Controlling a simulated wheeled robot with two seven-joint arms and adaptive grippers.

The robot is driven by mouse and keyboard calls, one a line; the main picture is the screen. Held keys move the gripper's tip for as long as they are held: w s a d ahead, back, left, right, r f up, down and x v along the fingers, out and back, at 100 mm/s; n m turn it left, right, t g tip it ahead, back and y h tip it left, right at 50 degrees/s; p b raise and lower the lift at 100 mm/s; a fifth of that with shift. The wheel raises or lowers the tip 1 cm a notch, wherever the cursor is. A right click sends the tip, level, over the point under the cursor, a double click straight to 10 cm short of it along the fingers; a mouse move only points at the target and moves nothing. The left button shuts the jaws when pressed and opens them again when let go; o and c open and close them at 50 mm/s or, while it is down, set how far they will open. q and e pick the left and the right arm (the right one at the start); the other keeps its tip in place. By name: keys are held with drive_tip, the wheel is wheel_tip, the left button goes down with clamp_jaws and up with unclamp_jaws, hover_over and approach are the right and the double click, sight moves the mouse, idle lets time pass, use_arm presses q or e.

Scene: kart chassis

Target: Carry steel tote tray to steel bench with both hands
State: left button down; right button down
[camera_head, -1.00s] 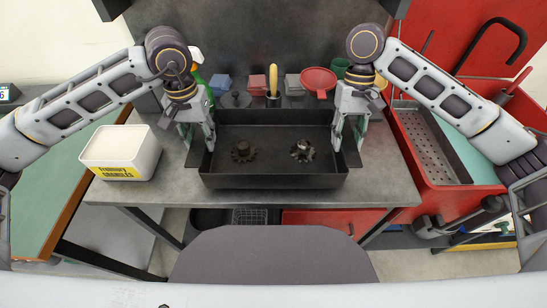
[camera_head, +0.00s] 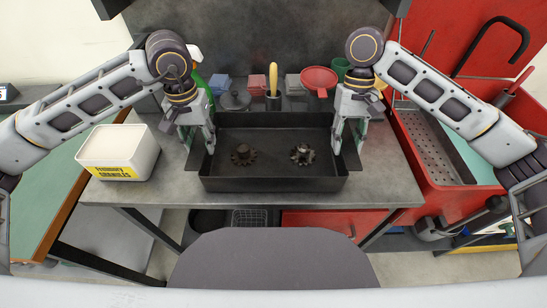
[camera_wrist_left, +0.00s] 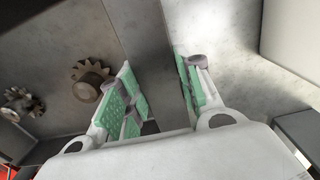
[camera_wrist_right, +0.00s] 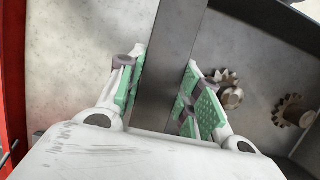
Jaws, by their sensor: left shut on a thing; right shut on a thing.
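The dark steel tote tray (camera_head: 275,184) is on or just above the grey steel bench (camera_head: 385,185); I cannot tell whether it touches. Two gears lie in it, a brownish one (camera_head: 243,154) at left and a greyer one (camera_head: 302,154) at right. My left gripper (camera_head: 201,140) is shut on the tray's left wall, which runs between its green pads in the left wrist view (camera_wrist_left: 160,60). My right gripper (camera_head: 346,140) is shut on the right wall, also between its pads in the right wrist view (camera_wrist_right: 168,70). The tray looks level.
A white box with a yellow label (camera_head: 118,153) stands left of the tray. A red funnel (camera_head: 319,80), a yellow-handled tool (camera_head: 273,80) and small coloured blocks line the bench's back. A red cart with a perforated tray (camera_head: 432,145) stands at the right.

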use_arm(q)
drive_tip(key=c, duration=1.4)
unclamp_jaws()
drive_tip(key=shift+f, duration=0.1)
use_arm(e)
drive_tip(key=c, duration=1.4)
unclamp_jaws()
drive_tip(key=shift+f, duration=0.1)
use_arm(q)
drive_tip(key=o, duration=0.4)
drive_tip(key=shift+s, duration=0.1)
use_arm(e)
drive_tip(key=o, duration=0.4)
drive_tip(key=shift+s, duration=0.1)
use_arm(q)
drive_tip(key=shift+r, duration=0.2)
drive_tip(key=shift+r, duration=5.85)
use_arm(e)
drive_tip(key=shift+v, duration=6.05)
